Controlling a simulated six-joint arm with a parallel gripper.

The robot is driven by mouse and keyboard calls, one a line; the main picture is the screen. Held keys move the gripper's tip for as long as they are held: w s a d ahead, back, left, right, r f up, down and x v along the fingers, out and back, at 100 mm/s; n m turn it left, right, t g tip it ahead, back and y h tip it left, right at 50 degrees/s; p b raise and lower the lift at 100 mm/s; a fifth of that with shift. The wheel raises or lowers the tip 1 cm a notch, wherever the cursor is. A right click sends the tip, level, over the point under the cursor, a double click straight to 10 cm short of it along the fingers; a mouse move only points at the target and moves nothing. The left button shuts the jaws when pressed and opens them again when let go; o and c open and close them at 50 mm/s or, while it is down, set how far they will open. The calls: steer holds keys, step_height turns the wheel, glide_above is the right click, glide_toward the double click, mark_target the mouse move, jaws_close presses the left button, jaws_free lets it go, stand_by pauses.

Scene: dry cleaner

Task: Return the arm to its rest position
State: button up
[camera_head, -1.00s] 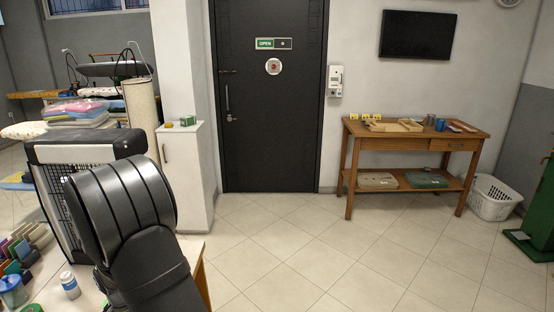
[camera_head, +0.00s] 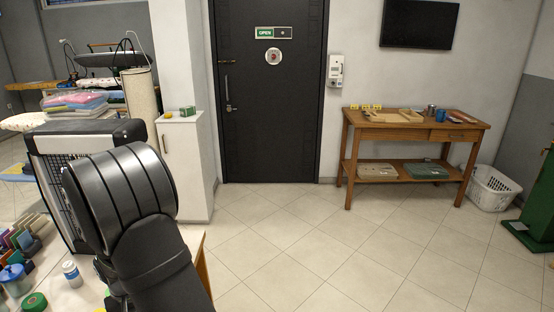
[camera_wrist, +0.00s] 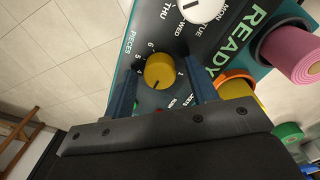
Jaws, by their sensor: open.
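In the wrist view my gripper (camera_wrist: 160,78) is open, with one blue finger at each side of the picture's middle. A yellow knob (camera_wrist: 159,71) on a dark panel (camera_wrist: 178,38) appears between the fingers, with a gap at each side. It sits by the word PIECES and a ring of numbers. How far the fingertips are from the knob is hard to tell. In the head view a black ribbed part of my arm (camera_head: 121,197) shows at the lower left. My gripper is hidden there.
A white knob (camera_wrist: 200,8) with day names, a pink roll (camera_wrist: 290,50) and a yellow roll (camera_wrist: 240,98) are near the gripper. In the head view a black-and-grey unit (camera_head: 85,140) stands behind the arm. A wooden table (camera_head: 411,131) stands right; the tiled floor between is clear.

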steer(key=n, duration=0.6)
steer(key=shift+n, duration=0.4)
